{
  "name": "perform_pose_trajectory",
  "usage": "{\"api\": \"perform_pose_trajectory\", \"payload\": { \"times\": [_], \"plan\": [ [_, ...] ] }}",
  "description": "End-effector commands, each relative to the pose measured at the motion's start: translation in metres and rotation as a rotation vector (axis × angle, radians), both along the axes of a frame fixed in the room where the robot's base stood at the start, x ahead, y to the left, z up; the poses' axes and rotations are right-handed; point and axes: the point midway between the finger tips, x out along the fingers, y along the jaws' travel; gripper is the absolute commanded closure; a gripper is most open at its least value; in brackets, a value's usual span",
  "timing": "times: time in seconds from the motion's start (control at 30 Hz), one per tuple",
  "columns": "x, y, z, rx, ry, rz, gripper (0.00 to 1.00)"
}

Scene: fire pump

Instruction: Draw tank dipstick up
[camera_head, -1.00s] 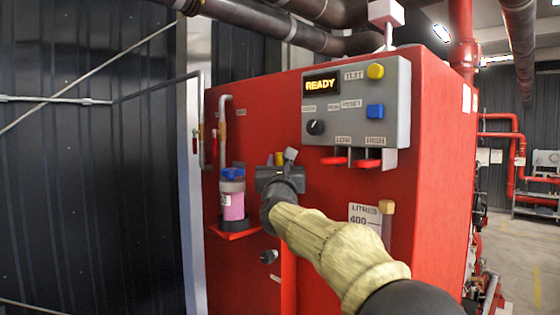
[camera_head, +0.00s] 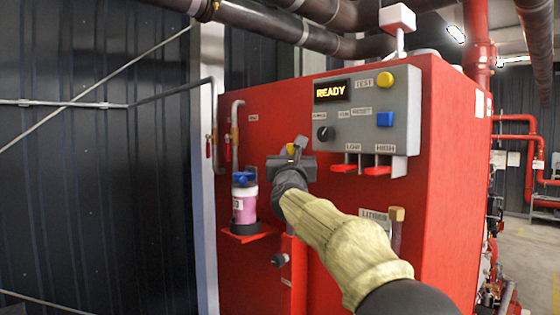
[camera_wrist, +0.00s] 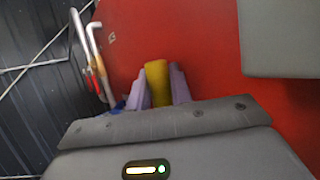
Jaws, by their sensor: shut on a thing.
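The yellow handle of the dipstick (camera_wrist: 157,85) stands between the two pale fingers of my gripper (camera_wrist: 158,74) in the wrist view. The fingers are shut on it, one on each side. In the head view my gripper (camera_head: 292,157) is in front of the red tank cabinet (camera_head: 262,110), below and left of the control panel. Only a small yellow part of the handle (camera_head: 291,149) shows there. A vertical red tube (camera_head: 299,275) shows below the gripper. My gripper and arm hide the place between, so I cannot see the dipstick's rod.
The grey control panel (camera_head: 367,110) reads READY, with red levers (camera_head: 344,168) below it. A bottle of pink liquid (camera_head: 245,207) stands on a red bracket left of my gripper. My arm partly covers a LITRES label (camera_head: 374,214). Dark pipes (camera_head: 255,18) run overhead.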

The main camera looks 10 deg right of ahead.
Motion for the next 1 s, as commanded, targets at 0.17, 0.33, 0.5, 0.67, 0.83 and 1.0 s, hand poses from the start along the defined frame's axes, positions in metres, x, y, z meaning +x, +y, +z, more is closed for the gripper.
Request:
{"api": "perform_pose_trajectory", "payload": {
  "times": [0.17, 0.33, 0.5, 0.67, 0.83, 1.0],
  "plan": [
    [-0.001, -0.003, 0.004, 0.0, -0.004, -0.004, 1.0],
    [-0.001, -0.003, 0.004, -0.001, -0.004, -0.005, 1.0],
    [-0.001, -0.003, 0.004, -0.001, -0.003, -0.004, 0.69],
    [-0.001, -0.002, 0.003, 0.0, -0.002, -0.003, 0.69],
    [-0.006, -0.001, -0.001, -0.002, -0.003, -0.003, 0.69],
    [-0.021, 0.003, -0.01, -0.001, -0.003, -0.004, 0.69]
  ]
}}
